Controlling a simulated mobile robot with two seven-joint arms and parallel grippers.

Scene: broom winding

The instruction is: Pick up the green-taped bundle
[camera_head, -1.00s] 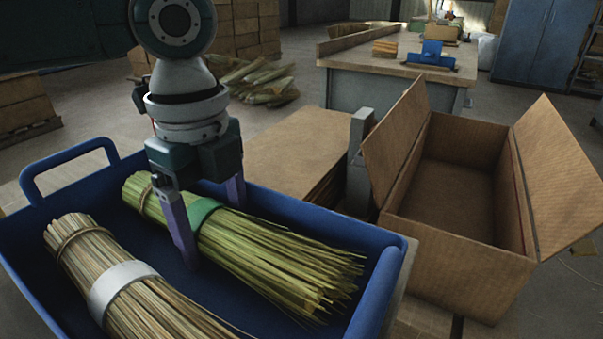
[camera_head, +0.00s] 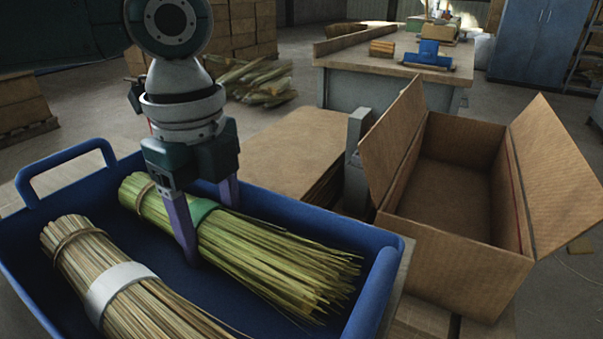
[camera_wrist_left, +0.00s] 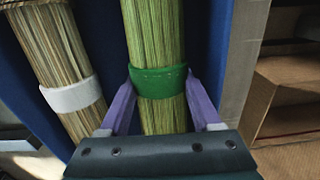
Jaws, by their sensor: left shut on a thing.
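The green-taped bundle (camera_head: 262,250) is a sheaf of green straw lying in the blue tray (camera_head: 372,292), with its loose ends toward the right. Its green tape band (camera_wrist_left: 160,82) shows in the left wrist view. My left gripper (camera_head: 212,225) reaches down from above with its purple fingers on both sides of the bundle at the tape. In the left wrist view the left gripper (camera_wrist_left: 162,98) is shut on the bundle, one finger against each side. The bundle still appears low in the tray. My right gripper is not in view.
A tan bundle with a white band (camera_head: 122,285) lies beside the green one in the tray. An open cardboard box (camera_head: 455,262) stands to the right, its flaps spread. A workbench (camera_head: 385,85) and blue cabinet (camera_head: 530,40) are farther back.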

